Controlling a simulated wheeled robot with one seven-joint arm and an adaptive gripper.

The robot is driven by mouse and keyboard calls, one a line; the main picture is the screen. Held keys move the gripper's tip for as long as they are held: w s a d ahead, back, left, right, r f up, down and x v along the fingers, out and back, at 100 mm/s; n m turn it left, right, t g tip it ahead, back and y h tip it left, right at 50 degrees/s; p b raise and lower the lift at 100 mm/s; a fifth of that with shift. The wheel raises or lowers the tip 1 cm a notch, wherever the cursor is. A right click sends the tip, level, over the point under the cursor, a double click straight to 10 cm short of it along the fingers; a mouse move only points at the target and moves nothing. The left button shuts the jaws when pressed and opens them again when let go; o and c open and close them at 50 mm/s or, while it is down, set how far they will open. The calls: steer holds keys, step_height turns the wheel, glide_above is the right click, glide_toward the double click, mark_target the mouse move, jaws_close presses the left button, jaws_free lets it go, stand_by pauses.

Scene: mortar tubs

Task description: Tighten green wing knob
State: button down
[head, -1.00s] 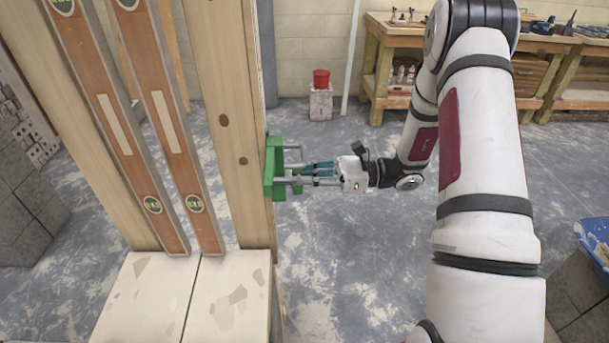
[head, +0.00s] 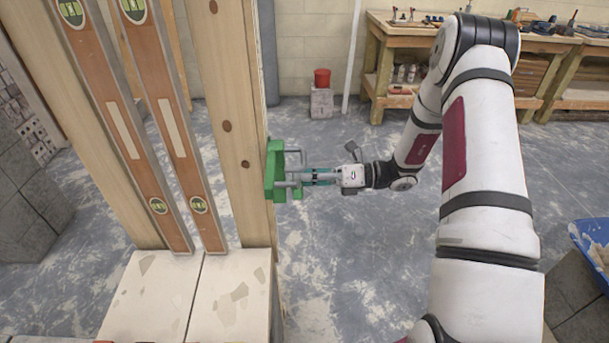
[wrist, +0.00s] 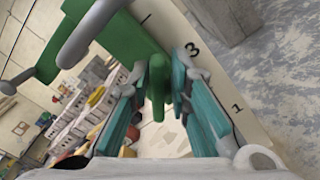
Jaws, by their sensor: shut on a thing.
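A green clamp-like fixture (head: 275,172) with grey rods is mounted on the right side of the wooden post (head: 232,120). In the wrist view its green body (wrist: 120,38) is at the top. The green wing knob (wrist: 157,98) stands between my two teal fingers and looks narrow there. My gripper (wrist: 160,80) is shut on the knob, a fingertip on each side. In the head view my gripper (head: 308,178) reaches in from the right to the fixture, and the knob is hidden by the fingers and rods.
Two spirit levels (head: 170,120) lean left of the post, above pale blocks (head: 165,300). A grey rod (wrist: 92,32) of the fixture passes close to my gripper in the wrist view. The floor between is clear.

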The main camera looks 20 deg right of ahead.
steer(key=m, duration=0.6)
steer(key=f+m, duration=0.1)
steer(key=m, duration=0.2)
steer(key=shift+w+p, duration=0.15)
steer(key=shift+p, duration=0.25)
steer(key=shift+m, duration=0.3)
steer(key=c, duration=1.4)
jaws_free()
steer(key=shift+d+f, duration=0.1)
steer(key=v, duration=1.2)
